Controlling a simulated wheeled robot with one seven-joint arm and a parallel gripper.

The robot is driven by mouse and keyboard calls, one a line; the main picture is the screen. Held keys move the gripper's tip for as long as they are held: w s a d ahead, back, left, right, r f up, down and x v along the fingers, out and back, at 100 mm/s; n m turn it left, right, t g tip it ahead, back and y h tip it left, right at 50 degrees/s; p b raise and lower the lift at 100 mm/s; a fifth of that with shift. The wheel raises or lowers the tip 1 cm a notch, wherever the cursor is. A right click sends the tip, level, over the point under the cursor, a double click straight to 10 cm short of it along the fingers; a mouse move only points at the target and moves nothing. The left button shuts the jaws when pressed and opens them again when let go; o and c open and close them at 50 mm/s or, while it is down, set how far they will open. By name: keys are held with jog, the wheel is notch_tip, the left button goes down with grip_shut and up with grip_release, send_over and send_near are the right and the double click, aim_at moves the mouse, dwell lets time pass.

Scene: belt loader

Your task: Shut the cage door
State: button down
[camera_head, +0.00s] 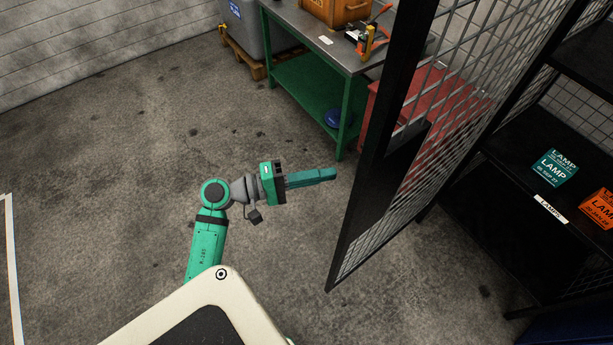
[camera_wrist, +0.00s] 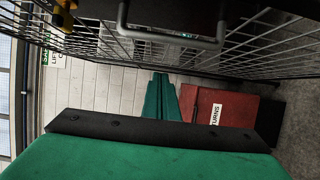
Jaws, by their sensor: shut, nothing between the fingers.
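The cage door (camera_head: 376,143) has a black frame and grey wire mesh. It stands open at the right of the head view, its near edge towards the middle of the floor. In the wrist view the door mesh (camera_wrist: 85,42) runs across the top, with a grey U-shaped handle (camera_wrist: 172,41) on a dark plate. My gripper (camera_head: 335,174) is shut and empty, its fingers pointing at the door frame from the left with a small gap seen. Its green fingers also show in the wrist view (camera_wrist: 161,77), below the handle.
Behind the door are shelves with a teal lamp box (camera_head: 555,167) and an orange box (camera_head: 601,207). A red bin (camera_head: 440,92) stands behind the mesh. A green-legged workbench (camera_head: 300,28) holds tools and an orange crate (camera_head: 337,9). Floor left of my arm is clear.

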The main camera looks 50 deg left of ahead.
jog(key=shift+w+d, duration=0.15)
jog(key=shift+d, duration=1)
jog(key=shift+w+d, duration=0.1)
jog(key=shift+d, duration=1.05)
